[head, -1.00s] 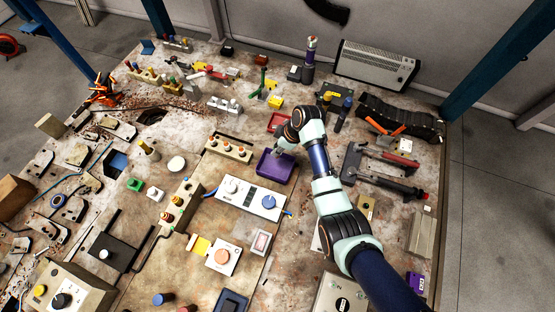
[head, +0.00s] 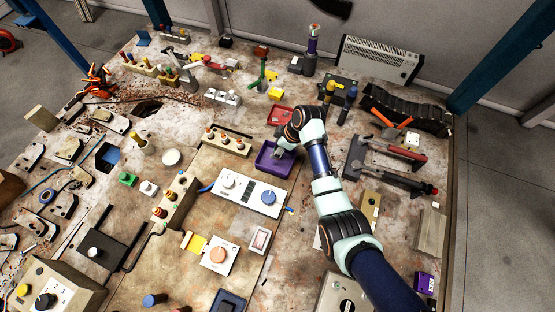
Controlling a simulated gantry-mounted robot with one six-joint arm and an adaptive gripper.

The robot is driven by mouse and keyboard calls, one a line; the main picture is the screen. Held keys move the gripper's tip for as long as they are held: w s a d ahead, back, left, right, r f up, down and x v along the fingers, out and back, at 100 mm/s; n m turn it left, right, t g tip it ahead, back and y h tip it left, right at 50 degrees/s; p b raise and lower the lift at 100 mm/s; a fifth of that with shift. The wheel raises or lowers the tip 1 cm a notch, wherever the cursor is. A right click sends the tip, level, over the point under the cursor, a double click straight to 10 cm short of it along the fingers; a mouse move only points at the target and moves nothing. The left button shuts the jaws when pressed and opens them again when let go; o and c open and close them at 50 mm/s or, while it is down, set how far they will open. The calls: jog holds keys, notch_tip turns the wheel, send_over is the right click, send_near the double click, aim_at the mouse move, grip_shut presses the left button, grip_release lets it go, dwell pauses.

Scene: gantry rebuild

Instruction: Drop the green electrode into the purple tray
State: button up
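The purple tray (head: 266,170) lies near the middle of the bench. My gripper (head: 279,154) points down over the tray's upper part, and my wrist hides the tray's right rear edge. The fingers are small and partly hidden, so I cannot tell whether they are open or shut or hold anything. I cannot clearly make out the green electrode. A thin green upright piece (head: 263,76) stands at the back, but I cannot tell whether it is the electrode.
A red tray (head: 277,117) lies just behind the purple one. Hammer-like tools (head: 385,175) lie right of my arm. The bench is crowded.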

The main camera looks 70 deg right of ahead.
jog(key=v, duration=1.2)
dwell(0.5)
